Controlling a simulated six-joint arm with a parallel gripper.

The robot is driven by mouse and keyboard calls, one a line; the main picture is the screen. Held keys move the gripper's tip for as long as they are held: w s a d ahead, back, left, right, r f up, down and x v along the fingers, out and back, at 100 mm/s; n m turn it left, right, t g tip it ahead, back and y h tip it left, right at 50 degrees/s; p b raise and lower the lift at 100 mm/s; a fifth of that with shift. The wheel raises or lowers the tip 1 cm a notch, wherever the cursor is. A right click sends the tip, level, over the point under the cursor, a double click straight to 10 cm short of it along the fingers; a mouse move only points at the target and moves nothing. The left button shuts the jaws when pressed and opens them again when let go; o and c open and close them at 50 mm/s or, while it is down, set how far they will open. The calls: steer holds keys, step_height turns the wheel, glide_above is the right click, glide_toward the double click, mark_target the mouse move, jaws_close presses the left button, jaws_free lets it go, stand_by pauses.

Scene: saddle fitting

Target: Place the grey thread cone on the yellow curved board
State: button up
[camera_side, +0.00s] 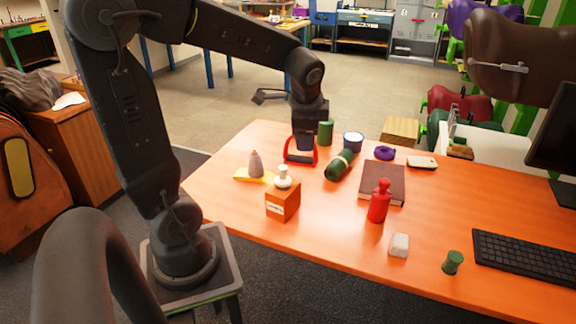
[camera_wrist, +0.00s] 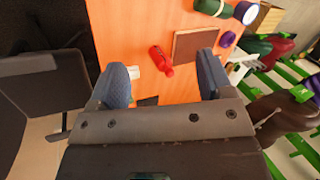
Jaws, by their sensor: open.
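The grey thread cone (camera_side: 256,165) stands upright on the yellow curved board (camera_side: 242,176) at the left of the orange table, in the side view. Much of the board shows to the left of the cone's base. My gripper (camera_side: 301,155) is to the right of the cone, apart from it. In the wrist view my gripper (camera_wrist: 162,82) is open, with its two blue-grey fingers spread and nothing between them. The cone and board do not show in the wrist view.
An orange box (camera_side: 283,200) with a white-topped item stands just in front of the board. A green cylinder (camera_side: 339,166) lies right of my gripper. A brown book (camera_side: 382,180), a red bottle (camera_side: 379,202) and a white block (camera_side: 399,245) are farther right. The front left tabletop is clear.

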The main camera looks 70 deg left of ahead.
steer(key=s+d+r+n+t+h, duration=0.1)
steer(key=s+d+n+h, duration=0.1)
steer(key=s+d, duration=0.3)
steer(key=s+d+r+n+t+h, duration=0.1)
steer(key=s+d, duration=0.4)
steer(key=d, duration=0.6)
steer(key=shift+s+r+n+t+h, duration=0.4)
steer(key=shift+n+t, duration=0.3)
steer(key=shift+n, duration=0.4)
